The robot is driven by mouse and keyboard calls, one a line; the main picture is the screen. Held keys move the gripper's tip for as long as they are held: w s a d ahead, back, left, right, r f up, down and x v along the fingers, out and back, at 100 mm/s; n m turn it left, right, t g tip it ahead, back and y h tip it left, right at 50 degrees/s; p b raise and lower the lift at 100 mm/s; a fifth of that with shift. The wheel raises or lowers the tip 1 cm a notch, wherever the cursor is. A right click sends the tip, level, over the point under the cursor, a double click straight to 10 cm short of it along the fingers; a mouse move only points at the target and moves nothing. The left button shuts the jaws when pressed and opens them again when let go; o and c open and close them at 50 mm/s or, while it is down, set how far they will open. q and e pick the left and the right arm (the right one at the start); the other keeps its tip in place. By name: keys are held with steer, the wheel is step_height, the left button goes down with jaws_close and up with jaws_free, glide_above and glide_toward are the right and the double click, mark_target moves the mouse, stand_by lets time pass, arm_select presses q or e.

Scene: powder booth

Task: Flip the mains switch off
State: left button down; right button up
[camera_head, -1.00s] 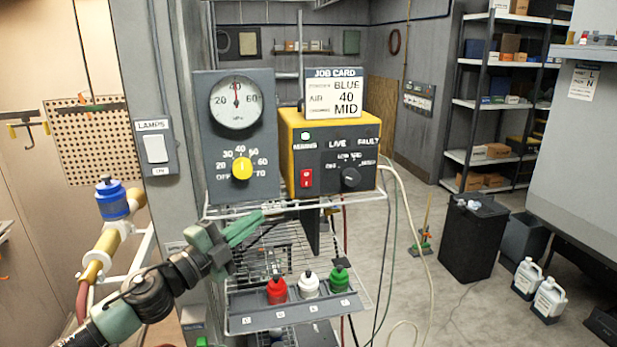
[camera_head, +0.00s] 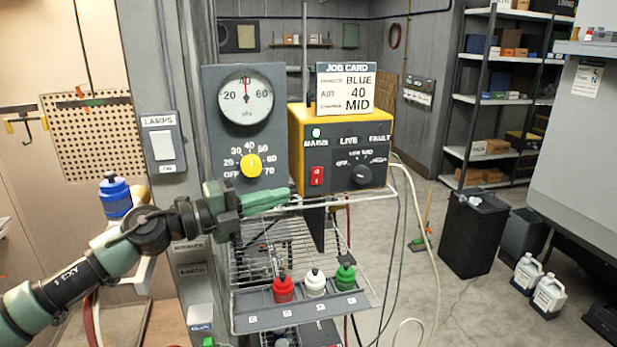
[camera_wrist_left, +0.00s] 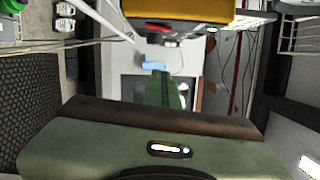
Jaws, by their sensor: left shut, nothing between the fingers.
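The red mains switch (camera_head: 317,176) sits on the dark front panel of the yellow box (camera_head: 297,130), under the label MAINS. A small round green lamp (camera_head: 316,132) above that label looks lit. My left gripper (camera_head: 289,193) is shut and empty, its fingertips just left of and slightly below the switch. I cannot tell from the head view whether they touch the box. In the left wrist view, the shut fingers (camera_wrist_left: 161,84) point toward the area below the yellow box (camera_wrist_left: 180,10), where a red part shows at its edge. My right gripper is not in view.
A grey gauge panel with a yellow knob (camera_head: 251,166) stands left of the box. A wire rack (camera_head: 275,258) below holds red, white and green bottles. A job card (camera_head: 345,90) stands on the box. Hoses hang at its right; open floor lies beyond.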

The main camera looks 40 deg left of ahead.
mark_target(309, 177)
arm_select(q)
steer(key=w+b, duration=0.2)
steer(key=w, duration=0.1)
steer(key=w+d+b, duration=0.1)
steer(key=w+b, duration=0.1)
steer(key=w, duration=0.1)
steer(key=w+b, duration=0.2)
steer(key=w, duration=0.1)
steer(key=shift+w+d+f+b, duration=0.1)
steer(key=shift+w+d+b, duration=0.05)
steer(key=shift+d+b, duration=0.25)
steer(key=shift+w+a+b, duration=0.35)
steer(key=shift+a+b, duration=0.1)
steer(key=shift+b, duration=0.15)
steer(key=shift+w+a+r, duration=0.1)
steer(key=shift+r, duration=0.3)
steer(key=shift+r, duration=0.1)
